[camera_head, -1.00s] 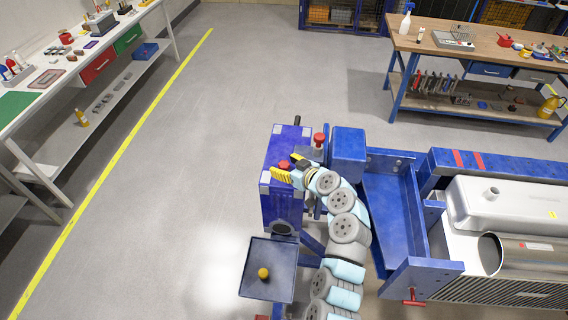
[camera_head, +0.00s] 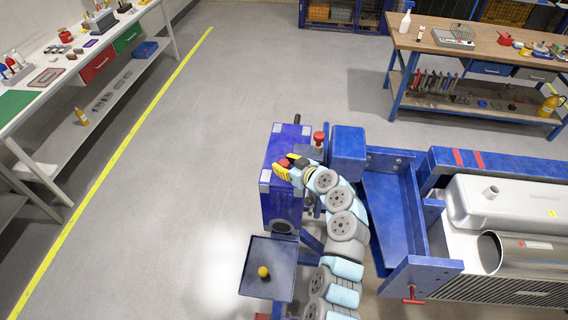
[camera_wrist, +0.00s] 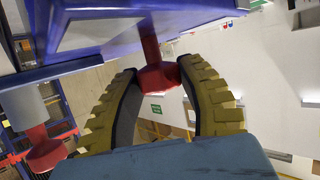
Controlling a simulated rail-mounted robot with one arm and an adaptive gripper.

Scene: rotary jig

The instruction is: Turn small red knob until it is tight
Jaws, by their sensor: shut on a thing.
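The small red knob (camera_wrist: 155,72) sticks out from the blue jig housing on a red stem in the wrist view. It sits between the yellow ribbed fingers of my gripper (camera_wrist: 158,78), near their tips. In the head view my gripper (camera_head: 285,165) is at the top of the blue box (camera_head: 284,205), closed around the red knob (camera_head: 284,161), which is partly covered by the fingers. A second red knob (camera_head: 319,138) stands on a grey post to the right; it also shows at lower left in the wrist view (camera_wrist: 45,150).
A blue frame (camera_head: 392,210) with a large grey metal unit (camera_head: 500,205) stands to the right. A dark tray (camera_head: 268,252) with a yellow ball (camera_head: 263,272) is below the box. The floor to the left is clear up to the white bench (camera_head: 45,115).

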